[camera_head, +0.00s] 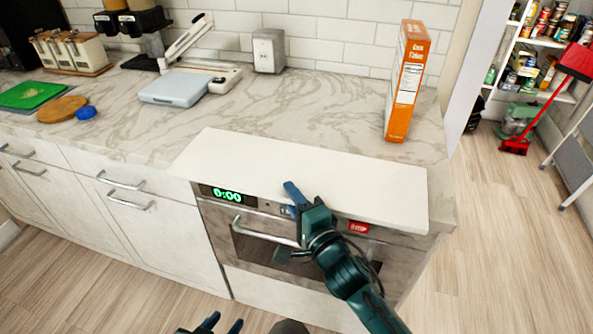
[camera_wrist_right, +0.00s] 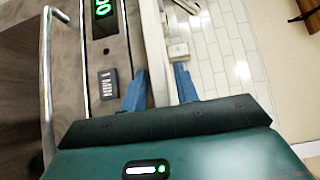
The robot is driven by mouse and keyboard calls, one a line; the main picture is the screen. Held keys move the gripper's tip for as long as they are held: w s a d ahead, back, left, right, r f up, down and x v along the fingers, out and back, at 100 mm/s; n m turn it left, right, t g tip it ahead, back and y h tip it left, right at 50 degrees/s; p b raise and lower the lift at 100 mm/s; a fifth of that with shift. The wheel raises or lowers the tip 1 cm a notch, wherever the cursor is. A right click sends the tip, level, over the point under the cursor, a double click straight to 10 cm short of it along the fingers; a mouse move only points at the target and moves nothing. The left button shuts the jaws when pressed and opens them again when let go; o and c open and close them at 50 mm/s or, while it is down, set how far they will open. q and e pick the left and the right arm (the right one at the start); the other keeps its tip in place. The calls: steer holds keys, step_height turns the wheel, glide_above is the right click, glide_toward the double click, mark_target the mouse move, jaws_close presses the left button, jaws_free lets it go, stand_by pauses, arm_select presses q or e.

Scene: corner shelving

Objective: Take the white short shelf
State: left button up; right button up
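The white short shelf (camera_head: 330,180) is a flat white board lying along the counter's front edge, above the oven. My right gripper (camera_head: 292,200) is at its front edge, with a blue finger over the board. In the right wrist view, the fingers (camera_wrist_right: 160,88) lie on either side of the board's pale edge (camera_wrist_right: 154,50). I cannot tell whether they press on it. My left gripper (camera_head: 222,324) shows only at the bottom edge, its two fingertips apart, away from the board and with nothing visible between them.
The oven (camera_head: 265,250) with its handle and lit display is below the board. An orange cereal box (camera_head: 408,85) stands behind the board's right part. A scale (camera_head: 175,88) and a green cutting board (camera_head: 35,95) are further left. The marble counter behind the board is mostly clear.

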jaws_close()
stand_by(1.0)
steer(key=shift+r, duration=0.25)
